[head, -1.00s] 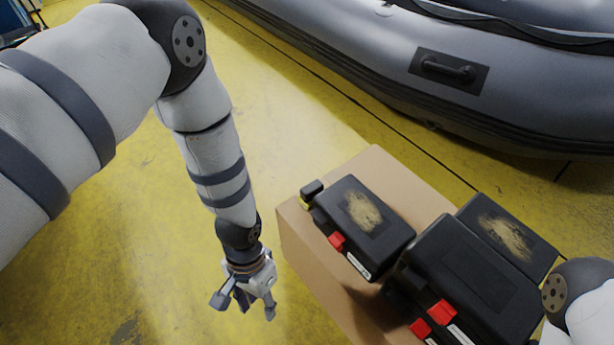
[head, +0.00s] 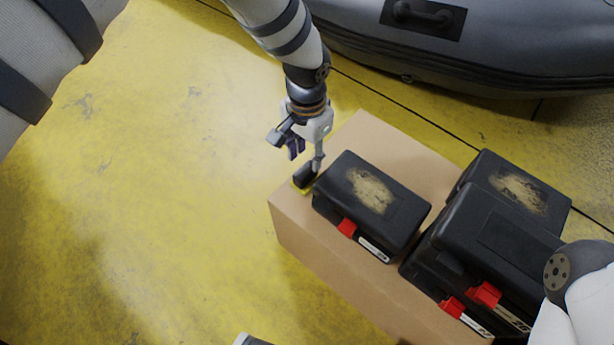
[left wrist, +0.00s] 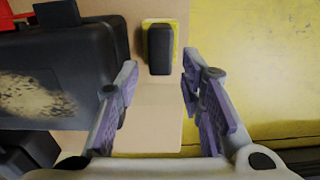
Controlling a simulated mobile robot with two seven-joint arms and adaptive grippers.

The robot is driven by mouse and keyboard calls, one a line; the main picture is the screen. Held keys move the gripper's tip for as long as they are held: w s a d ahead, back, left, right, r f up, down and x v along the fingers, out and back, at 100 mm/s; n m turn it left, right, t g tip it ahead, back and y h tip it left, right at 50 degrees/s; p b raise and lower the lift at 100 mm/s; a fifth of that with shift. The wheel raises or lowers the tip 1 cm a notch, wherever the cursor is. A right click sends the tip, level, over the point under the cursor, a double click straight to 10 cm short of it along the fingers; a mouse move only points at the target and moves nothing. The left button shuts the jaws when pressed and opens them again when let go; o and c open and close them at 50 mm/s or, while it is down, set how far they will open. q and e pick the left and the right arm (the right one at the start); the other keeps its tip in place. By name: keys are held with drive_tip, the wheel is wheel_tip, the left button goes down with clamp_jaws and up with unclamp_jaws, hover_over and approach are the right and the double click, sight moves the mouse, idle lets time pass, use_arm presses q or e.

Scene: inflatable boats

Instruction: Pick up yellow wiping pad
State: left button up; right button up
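The yellow wiping pad (head: 302,184) lies at the left corner of the cardboard box, beside a black case. It has a black block-shaped handle on top. In the left wrist view the pad (left wrist: 179,66) shows as a yellow edge around the black handle (left wrist: 160,49), ahead of the fingertips. My left gripper (head: 306,158) is just above and behind the pad in the head view. Its fingers are spread and empty in the left wrist view (left wrist: 160,85).
A black case (head: 395,210) with a red latch and dusty patch stands close to the pad on the cardboard box (head: 310,245). More black cases (head: 500,235) stand to the right. A grey inflatable boat (head: 480,55) lies behind. The yellow floor (head: 150,200) at left is clear.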

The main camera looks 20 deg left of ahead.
sight(306, 170)
use_arm(q)
wheel_tip(306, 170, down, 6)
drive_tip(key=shift+s+a+f+b, duration=0.1)
drive_tip(key=shift+s+b, duration=0.05)
drive_tip(key=shift+b, duration=0.8)
clamp_jaws()
wheel_tip(306, 170, up, 10)
drive_tip(key=p, duration=0.3)
